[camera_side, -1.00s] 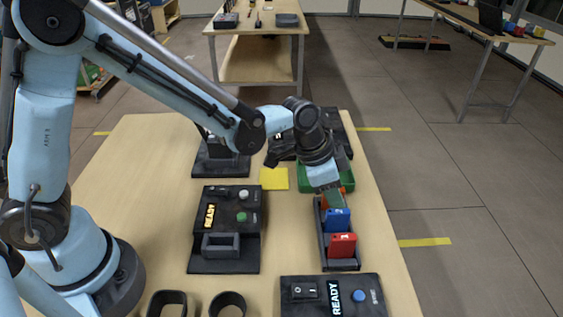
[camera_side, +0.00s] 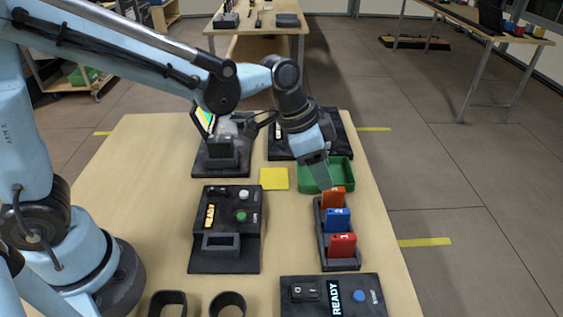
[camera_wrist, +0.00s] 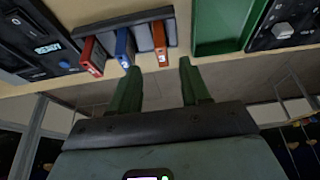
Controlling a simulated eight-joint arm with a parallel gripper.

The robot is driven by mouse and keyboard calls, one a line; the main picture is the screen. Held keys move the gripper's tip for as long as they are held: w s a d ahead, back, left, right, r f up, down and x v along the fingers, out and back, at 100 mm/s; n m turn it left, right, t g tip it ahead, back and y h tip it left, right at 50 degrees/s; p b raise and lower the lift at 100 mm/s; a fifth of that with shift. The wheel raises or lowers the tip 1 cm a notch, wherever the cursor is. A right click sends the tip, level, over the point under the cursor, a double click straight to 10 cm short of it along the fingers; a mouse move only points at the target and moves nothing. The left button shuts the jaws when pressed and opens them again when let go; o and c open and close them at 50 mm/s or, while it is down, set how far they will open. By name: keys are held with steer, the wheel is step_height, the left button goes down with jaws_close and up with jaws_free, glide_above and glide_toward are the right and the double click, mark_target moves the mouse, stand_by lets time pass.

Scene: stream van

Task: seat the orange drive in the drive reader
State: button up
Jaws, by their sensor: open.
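The orange drive (camera_side: 333,197) stands upright in the far end slot of a dark rack (camera_side: 326,245), behind the blue drive (camera_side: 338,219) and the red drive (camera_side: 342,244). It also shows in the wrist view (camera_wrist: 159,38). My gripper (camera_wrist: 154,72) is open and empty, its green fingers apart. The orange drive lies just beyond the fingertips, roughly in line with the gap, and is not between them. In the side view my gripper is above the rack's far end. A black device with an open raised slot (camera_side: 221,242), which looks like the drive reader, stands left of the rack; its slot looks empty.
A green tray (camera_side: 343,173) sits behind the rack. A yellow square (camera_side: 274,179) lies on the table left of the tray. Another black device (camera_side: 318,291) with a blue button stands in front. More dark equipment stands at the back. Bare wood lies between reader and rack.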

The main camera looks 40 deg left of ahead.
steer(key=s+a+r+n+t+y, duration=0.3)
steer(key=s+a+n, duration=0.6)
steer(key=a, duration=0.6)
steer(key=shift+s+a+r+t, duration=0.4)
steer(key=shift+s+r+t, duration=0.1)
steer(key=shift+s, duration=0.4)
steer(key=m+g+h, duration=0.3)
steer(key=m+g, duration=0.1)
steer(key=m, duration=0.5)
glide_toward(334, 190)
steer(key=shift+x, duration=5.2)
steer(key=shift+w+a, duration=0.1)
steer(key=shift+c, duration=0.2)
